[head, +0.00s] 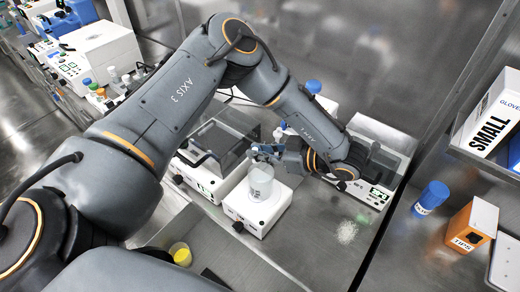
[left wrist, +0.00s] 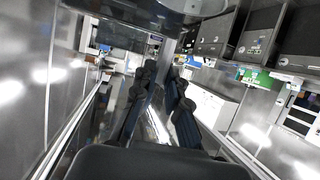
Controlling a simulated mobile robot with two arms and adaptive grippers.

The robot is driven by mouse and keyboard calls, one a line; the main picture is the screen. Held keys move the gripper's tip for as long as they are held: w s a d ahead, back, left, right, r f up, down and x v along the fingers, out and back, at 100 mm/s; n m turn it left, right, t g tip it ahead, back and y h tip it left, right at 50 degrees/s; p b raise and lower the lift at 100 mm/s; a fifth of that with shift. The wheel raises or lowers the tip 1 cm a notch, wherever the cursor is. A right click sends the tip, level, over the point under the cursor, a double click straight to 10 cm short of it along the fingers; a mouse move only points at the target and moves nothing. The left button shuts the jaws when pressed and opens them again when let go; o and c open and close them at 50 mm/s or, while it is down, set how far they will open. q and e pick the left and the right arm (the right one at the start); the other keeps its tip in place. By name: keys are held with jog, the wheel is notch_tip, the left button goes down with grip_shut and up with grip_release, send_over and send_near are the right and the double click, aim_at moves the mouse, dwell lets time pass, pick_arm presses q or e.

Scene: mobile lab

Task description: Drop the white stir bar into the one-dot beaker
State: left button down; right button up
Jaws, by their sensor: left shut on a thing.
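A clear beaker (head: 261,183) stands upright on a white stirrer plate (head: 245,218) near the middle of the head view. I cannot make out its dot mark. My left gripper (head: 264,152) is above the beaker's rim, its fingers pointing left. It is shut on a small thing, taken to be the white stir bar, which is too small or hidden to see. The left wrist view shows the two dark fingers (left wrist: 164,78) with a narrow gap at the tips. My right gripper is not in view.
A dark-lidded device (head: 215,150) stands left of the stirrer, a balance (head: 372,165) to its right. White grains (head: 347,232) lie on the bench. A yellow-filled cup (head: 180,254) is at front. A blue-capped bottle (head: 430,198) and orange tips box (head: 472,228) stand at right.

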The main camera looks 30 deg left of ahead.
pick_arm(q)
jog(key=c, duration=1.3)
grip_release()
jog(key=v, duration=1.2)
jog(key=shift+w, duration=0.1)
